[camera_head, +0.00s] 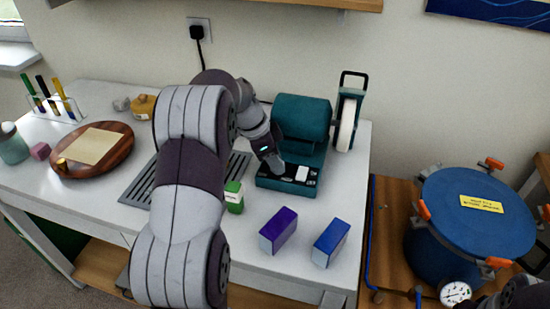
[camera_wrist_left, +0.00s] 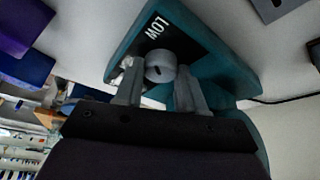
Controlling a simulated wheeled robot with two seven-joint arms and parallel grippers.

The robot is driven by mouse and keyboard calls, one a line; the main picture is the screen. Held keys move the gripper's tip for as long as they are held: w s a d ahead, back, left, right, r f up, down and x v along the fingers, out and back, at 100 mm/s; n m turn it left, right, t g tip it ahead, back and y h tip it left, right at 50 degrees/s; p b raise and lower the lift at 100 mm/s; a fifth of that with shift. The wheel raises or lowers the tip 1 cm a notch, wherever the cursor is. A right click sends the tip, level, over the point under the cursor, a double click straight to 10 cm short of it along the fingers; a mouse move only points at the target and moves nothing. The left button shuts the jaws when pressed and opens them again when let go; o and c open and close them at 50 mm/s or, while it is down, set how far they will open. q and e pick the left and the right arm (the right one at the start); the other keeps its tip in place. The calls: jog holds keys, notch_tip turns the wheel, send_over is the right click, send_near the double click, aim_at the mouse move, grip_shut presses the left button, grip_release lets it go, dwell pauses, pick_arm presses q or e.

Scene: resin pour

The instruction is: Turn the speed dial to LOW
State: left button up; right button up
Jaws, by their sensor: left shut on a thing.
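The teal machine (camera_head: 302,122) stands at the back right of the white bench, with a dark control panel (camera_head: 306,184) on its front. My left gripper (camera_head: 278,172) reaches down to the left part of this panel and hides the dial in the head view. In the left wrist view the round grey speed dial (camera_wrist_left: 160,67) sits between the two fingers of my left gripper (camera_wrist_left: 160,84), which is shut on it. A short dark mark shows on the dial's face. The white LOW label (camera_wrist_left: 157,26) is on the black panel beside it. My right gripper is not visible.
A blue pressure pot (camera_head: 470,222) stands right of the bench.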

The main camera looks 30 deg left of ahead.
pick_arm(q)
jog(key=o, duration=1)
jog(key=p+v, duration=1.1)
jog(key=v, duration=0.1)
jog(key=shift+s+a+r, duration=0.1)
jog(key=shift+a+r, duration=0.05)
jog(key=shift+r, duration=0.1)
